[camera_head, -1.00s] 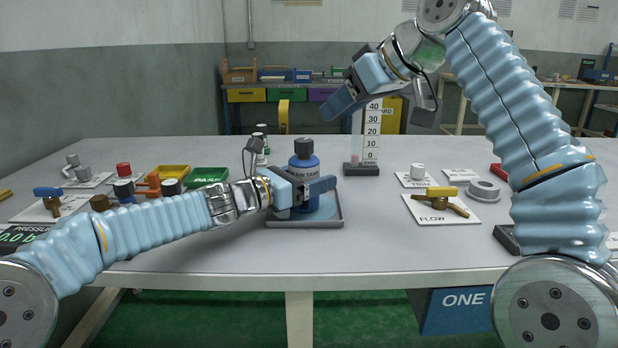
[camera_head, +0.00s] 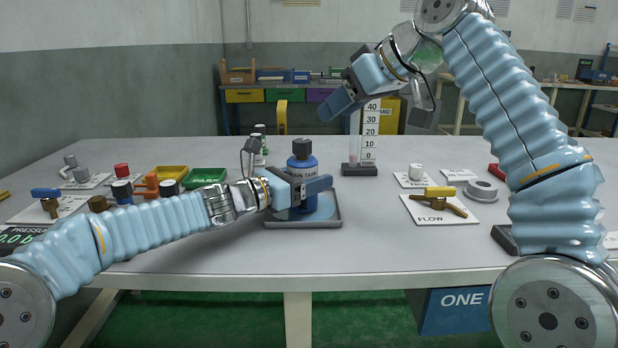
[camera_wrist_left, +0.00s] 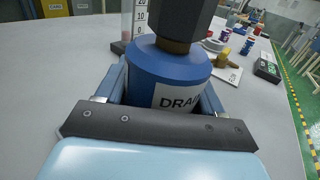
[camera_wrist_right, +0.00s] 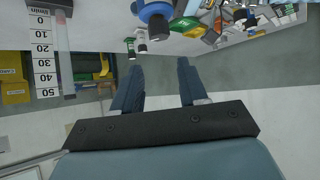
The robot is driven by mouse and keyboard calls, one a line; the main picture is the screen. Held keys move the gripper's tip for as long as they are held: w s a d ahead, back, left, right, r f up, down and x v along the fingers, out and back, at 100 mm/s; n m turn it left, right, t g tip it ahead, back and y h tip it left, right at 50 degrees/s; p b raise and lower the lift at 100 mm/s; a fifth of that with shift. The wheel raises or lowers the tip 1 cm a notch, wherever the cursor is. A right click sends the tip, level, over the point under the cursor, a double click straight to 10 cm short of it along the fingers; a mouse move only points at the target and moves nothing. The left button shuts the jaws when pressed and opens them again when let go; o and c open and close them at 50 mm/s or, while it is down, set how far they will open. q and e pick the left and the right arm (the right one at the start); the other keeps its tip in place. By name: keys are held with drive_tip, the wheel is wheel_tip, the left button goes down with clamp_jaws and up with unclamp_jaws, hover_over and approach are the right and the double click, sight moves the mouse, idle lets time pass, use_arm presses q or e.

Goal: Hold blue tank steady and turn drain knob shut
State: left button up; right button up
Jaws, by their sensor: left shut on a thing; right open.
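The blue drain tank (camera_head: 302,164) stands upright on a grey tray (camera_head: 272,223) near the middle of the table. Its dark knob (camera_head: 303,148) sits on top. My left gripper (camera_head: 308,190) is shut on the tank's body from the left. In the left wrist view the tank (camera_wrist_left: 165,75) is between the two fingers, its DRAIN label partly hidden, with the dark knob (camera_wrist_left: 182,22) above. My right gripper (camera_head: 338,103) is raised above the table, up and right of the knob, apart from it. In the right wrist view its fingers (camera_wrist_right: 158,85) are open with nothing between them.
A scale column (camera_head: 365,140) stands behind the tank to the right. A yellow-handled FLOW valve (camera_head: 438,197) is at the right. A green tray (camera_head: 205,177), a yellow tray (camera_head: 171,172) and several knobs and bottles stand at the left. The table front is clear.

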drive_tip(key=o, duration=0.4)
drive_tip(key=shift+f, duration=0.2)
drive_tip(key=m+g+y, duration=0.4)
drive_tip(key=m+y, duration=0.6)
drive_tip(key=m, duration=1.9)
approach(302, 146)
drive_tip(key=w+a, duration=0.1)
drive_tip(key=a, duration=0.2)
drive_tip(key=w+a, duration=0.1)
drive_tip(key=a, duration=0.2)
drive_tip(key=w+a, duration=0.1)
drive_tip(key=a, duration=0.2)
drive_tip(key=shift+w+a+f, duration=0.3)
drive_tip(key=shift+a+f, duration=0.05)
drive_tip(key=shift+a, duration=0.05)
drive_tip(key=shift+c, duration=0.3)
